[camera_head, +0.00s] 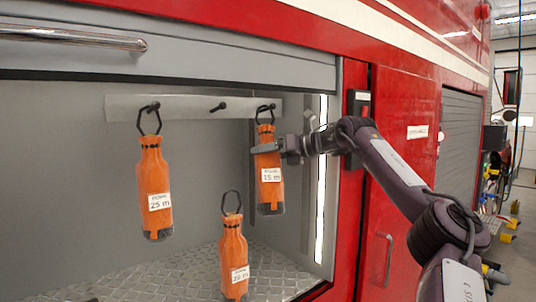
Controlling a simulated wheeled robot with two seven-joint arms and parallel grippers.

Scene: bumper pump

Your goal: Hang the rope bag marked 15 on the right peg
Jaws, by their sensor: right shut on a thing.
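The orange rope bag marked 15 m (270,188) is at the right peg (268,108), its dark loop at the peg. I cannot tell whether the peg bears its weight. My right gripper (266,149) is shut on the bag's upper body, reaching in from the right. The bag hangs upright above the compartment floor. The left peg (152,107) holds the bag marked 25 m (155,190) by its loop. The middle peg (218,107) is bare. A third orange bag (233,255), its mark hard to read, stands on the floor. My left gripper is not in view.
The pegs sit on a pale rail (185,105) on the compartment's back wall. The raised shutter (200,60) with its bar is above. A light strip (322,180) and the red door frame (350,215) bound the right side. The tread-plate floor (185,275) is partly clear.

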